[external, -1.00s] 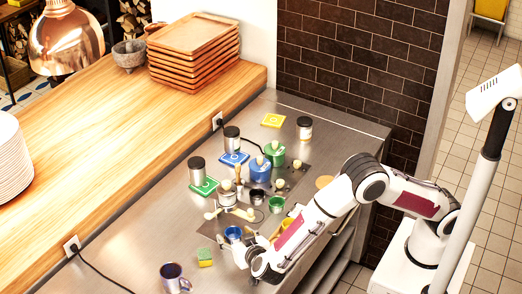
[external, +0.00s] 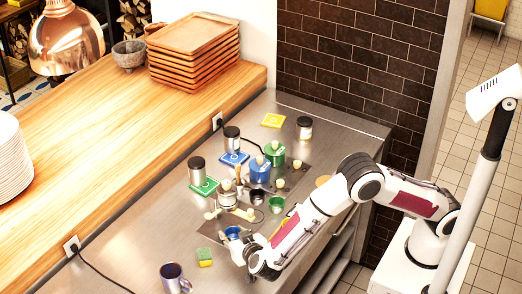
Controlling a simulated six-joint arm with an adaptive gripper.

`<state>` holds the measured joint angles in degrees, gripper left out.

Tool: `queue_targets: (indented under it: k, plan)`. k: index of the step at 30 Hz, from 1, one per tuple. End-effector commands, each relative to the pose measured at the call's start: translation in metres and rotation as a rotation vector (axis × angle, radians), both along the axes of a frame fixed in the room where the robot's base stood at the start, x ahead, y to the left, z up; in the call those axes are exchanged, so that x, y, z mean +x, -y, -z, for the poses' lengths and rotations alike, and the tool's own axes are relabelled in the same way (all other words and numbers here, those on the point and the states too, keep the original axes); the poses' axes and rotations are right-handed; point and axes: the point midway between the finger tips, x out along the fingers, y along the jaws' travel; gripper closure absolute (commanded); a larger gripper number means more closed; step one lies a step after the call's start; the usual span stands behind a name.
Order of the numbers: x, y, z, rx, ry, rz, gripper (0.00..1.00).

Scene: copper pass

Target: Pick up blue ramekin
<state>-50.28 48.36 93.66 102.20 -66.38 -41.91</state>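The blue ramekin (external: 232,232) sits on the steel counter, near the front edge of the dark mat. My gripper (external: 240,252) is low over the counter, just in front of the ramekin and close beside it in the picture. I cannot tell whether they touch. The fingers are small and partly merged with the wrist, so their opening does not show clearly. Part of the ramekin's near side may be hidden by the gripper.
A green ramekin (external: 276,205) and a dark ramekin (external: 257,197) stand farther back, near a blue container (external: 260,172) and a green container (external: 274,154). A sponge (external: 204,257) and a purple mug (external: 174,278) stand to the left. The counter's front left is mostly clear.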

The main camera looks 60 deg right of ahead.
Motion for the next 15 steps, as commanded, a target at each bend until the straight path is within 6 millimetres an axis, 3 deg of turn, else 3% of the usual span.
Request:
queue_targets:
  k: [15]
  plan:
    - [0.0003, -0.0003, -0.0089, 0.002, 0.003, 0.0, 0.86]
